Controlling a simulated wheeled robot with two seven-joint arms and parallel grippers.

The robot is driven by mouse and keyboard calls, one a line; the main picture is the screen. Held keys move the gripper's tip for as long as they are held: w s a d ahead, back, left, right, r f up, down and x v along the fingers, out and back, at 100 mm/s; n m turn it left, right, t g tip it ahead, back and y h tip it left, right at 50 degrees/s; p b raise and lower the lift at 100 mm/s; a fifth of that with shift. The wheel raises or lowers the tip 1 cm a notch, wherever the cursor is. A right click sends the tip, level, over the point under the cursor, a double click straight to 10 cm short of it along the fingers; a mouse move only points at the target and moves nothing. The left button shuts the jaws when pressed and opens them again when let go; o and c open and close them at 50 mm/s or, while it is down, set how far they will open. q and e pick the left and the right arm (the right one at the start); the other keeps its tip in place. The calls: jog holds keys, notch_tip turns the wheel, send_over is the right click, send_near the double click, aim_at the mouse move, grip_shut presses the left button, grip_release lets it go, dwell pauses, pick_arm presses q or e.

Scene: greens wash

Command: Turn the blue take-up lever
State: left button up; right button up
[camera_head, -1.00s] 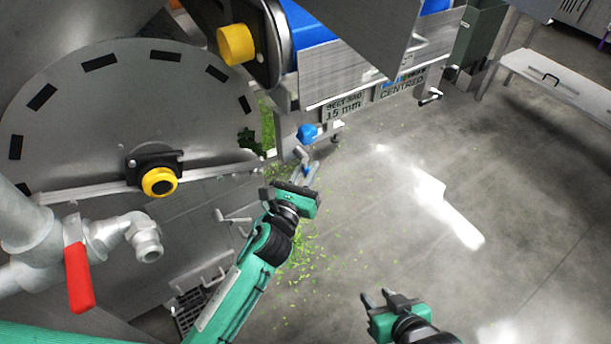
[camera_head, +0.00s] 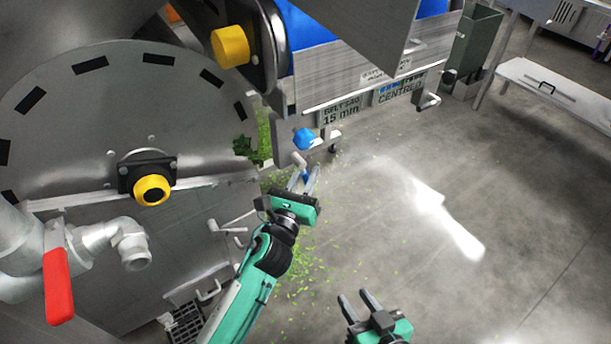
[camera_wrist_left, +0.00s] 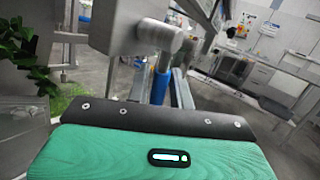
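The blue take-up lever (camera_head: 306,176) hangs from a pale grey boss below the conveyor's end. In the left wrist view the lever's blue grip (camera_wrist_left: 160,86) points down from the boss, between the two fingers. My left gripper (camera_head: 305,180) is open around the grip; whether a finger touches it I cannot tell. In the left wrist view the left gripper's fingers (camera_wrist_left: 163,88) stand on either side of the blue grip, whose lower end is hidden behind the gripper body. My right gripper (camera_head: 358,302) is open and empty, low over the floor.
A blue knob (camera_head: 304,138) sits just above the lever. A large steel disc with a yellow button (camera_head: 152,189) and a red-handled valve (camera_head: 58,285) are at left. Green leaf scraps (camera_head: 300,270) litter the floor. The floor at right is clear up to a steel bench (camera_head: 550,90).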

pick_arm(q)
jog(key=shift+o, duration=0.7)
